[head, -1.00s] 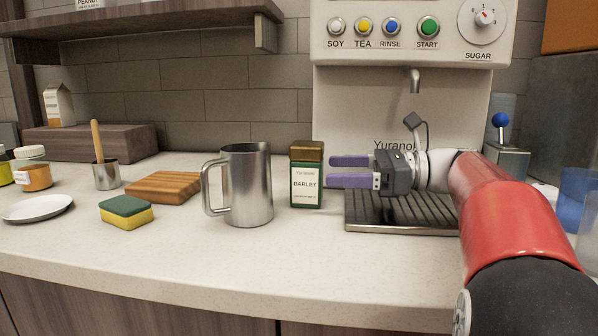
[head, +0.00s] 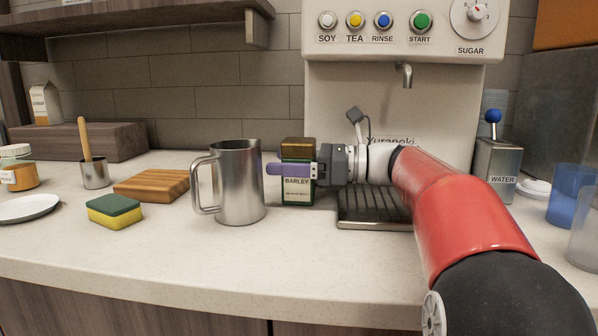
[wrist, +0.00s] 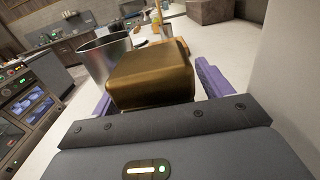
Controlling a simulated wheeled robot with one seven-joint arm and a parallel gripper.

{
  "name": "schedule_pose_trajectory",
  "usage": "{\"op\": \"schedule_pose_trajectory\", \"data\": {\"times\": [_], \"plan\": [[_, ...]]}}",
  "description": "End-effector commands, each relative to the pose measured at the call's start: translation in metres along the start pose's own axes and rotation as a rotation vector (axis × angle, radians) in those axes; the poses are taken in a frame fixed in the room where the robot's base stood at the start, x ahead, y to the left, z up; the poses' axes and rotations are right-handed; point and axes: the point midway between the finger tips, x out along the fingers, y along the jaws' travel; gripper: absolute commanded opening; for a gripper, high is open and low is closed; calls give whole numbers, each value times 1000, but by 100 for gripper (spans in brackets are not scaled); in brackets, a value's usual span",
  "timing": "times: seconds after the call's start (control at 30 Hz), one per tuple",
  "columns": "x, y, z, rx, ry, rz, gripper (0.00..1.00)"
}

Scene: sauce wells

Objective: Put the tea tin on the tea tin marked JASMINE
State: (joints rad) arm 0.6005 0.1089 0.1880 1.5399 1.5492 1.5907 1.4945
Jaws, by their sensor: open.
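A green tea tin labelled BARLEY (head: 297,192), with a gold-brown lid, stands upright on the counter between the steel pitcher and the drink machine. My gripper (head: 290,169) is open around the upper part of this tin, with its purple fingers pointing left. In the wrist view the tin's lid (wrist: 152,76) sits between the two purple fingers (wrist: 158,90). Gaps beside the lid are hard to judge. No tin marked JASMINE can be made out in these views.
A steel pitcher (head: 238,183) stands close left of the tin. A wooden board (head: 152,186) and a sponge (head: 115,211) lie further left. The drink machine's drip tray (head: 372,222) is to the right. The front counter strip is clear.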

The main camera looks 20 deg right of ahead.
Motion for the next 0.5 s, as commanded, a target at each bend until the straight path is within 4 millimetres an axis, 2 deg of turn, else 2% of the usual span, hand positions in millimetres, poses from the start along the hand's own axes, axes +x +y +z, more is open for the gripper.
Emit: {"op": "schedule_pose_trajectory", "data": {"times": [0.07,0.4,0.5], "plan": [[0,0,0,0,0,0,76],[0,0,0,0,0,0,31],[0,0,0,0,0,0,21]]}}
